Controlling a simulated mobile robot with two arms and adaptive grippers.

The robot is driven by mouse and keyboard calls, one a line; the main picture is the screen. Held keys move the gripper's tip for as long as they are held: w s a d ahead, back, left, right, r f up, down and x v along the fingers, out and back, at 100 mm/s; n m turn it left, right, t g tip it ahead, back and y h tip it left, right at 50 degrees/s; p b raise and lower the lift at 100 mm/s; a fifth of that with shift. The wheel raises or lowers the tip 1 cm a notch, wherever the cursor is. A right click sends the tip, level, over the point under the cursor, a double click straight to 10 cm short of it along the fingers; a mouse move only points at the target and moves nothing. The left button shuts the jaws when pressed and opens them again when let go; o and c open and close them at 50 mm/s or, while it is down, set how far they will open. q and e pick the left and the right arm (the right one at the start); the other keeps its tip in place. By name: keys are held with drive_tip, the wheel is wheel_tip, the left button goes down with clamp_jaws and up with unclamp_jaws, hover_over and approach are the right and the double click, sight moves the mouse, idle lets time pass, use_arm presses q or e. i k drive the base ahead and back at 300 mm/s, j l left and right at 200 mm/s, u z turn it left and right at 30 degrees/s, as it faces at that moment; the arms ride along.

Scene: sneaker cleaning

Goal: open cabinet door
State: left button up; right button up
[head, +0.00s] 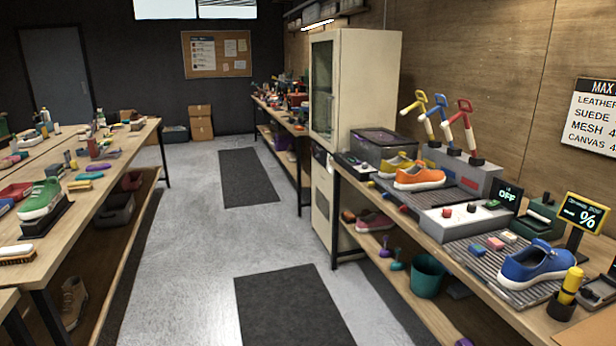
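A tall cream cabinet (368,85) stands against the wooden wall, right of the middle in the head view. Its narrow front faces left toward the aisle and is seen at a steep angle. An upper door with a glass pane (322,90) appears shut, flush with the cabinet. The handles are too small to make out clearly. Neither of my grippers is in view.
A long workbench (475,290) with sneakers and tools runs along the right, its far end close to the cabinet. Another bench (120,165) stands left. The grey floor between has two dark mats (292,308) (246,177) and is otherwise clear.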

sight(335, 35)
drive_tip(key=i+j+u, duration=0.1)
drive_tip(key=i+u, duration=0.4)
drive_tip(key=i, duration=1.6)
